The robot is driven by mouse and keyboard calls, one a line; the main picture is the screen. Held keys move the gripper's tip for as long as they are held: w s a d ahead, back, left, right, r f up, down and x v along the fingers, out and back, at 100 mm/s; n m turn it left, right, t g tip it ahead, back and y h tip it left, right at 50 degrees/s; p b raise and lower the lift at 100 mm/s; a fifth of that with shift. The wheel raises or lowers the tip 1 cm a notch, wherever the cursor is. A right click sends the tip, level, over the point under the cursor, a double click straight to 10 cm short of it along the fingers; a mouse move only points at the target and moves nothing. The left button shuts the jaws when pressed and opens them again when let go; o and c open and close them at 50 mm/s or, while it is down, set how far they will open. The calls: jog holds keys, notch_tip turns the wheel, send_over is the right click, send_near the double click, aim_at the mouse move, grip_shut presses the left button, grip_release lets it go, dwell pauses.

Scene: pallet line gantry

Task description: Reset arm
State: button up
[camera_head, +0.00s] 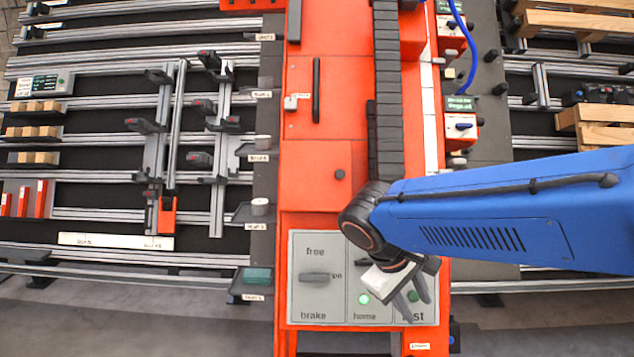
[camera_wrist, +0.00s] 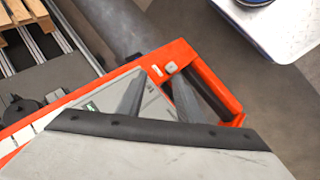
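My gripper (camera_head: 416,308) hangs at the end of my blue arm, over the right part of a grey control panel (camera_head: 307,254) on the orange gantry. Its two grey fingers are spread apart with nothing between them. They also show apart in the wrist view (camera_wrist: 157,84), above the orange frame's corner. The panel has a dark lever (camera_head: 320,277) between the words "free" and "brake", turned level. A green light (camera_head: 364,299) glows above the word "home". Another green light shows at the fingers, above a label ending in "st". My wrist hides the panel's upper right.
The orange gantry (camera_head: 318,200) runs up the middle with a dark cable chain (camera_head: 388,90). Rails with clamps and wooden blocks (camera_head: 36,131) lie left. Wooden pallets (camera_head: 600,125) and a blue hose (camera_head: 470,45) are at right. Grey floor (camera_head: 130,315) is open at the front left.

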jog(key=s+d+f+m+t+y, duration=0.2)
jog(key=s+d+m+y, duration=0.3)
jog(key=s+d, duration=0.4)
jog(key=shift+s+d+f+m+t, duration=0.15)
jog(key=shift+s+f+m+t, duration=0.4)
jog(key=shift+s, duration=1.65)
jog(key=shift+r, duration=0.15)
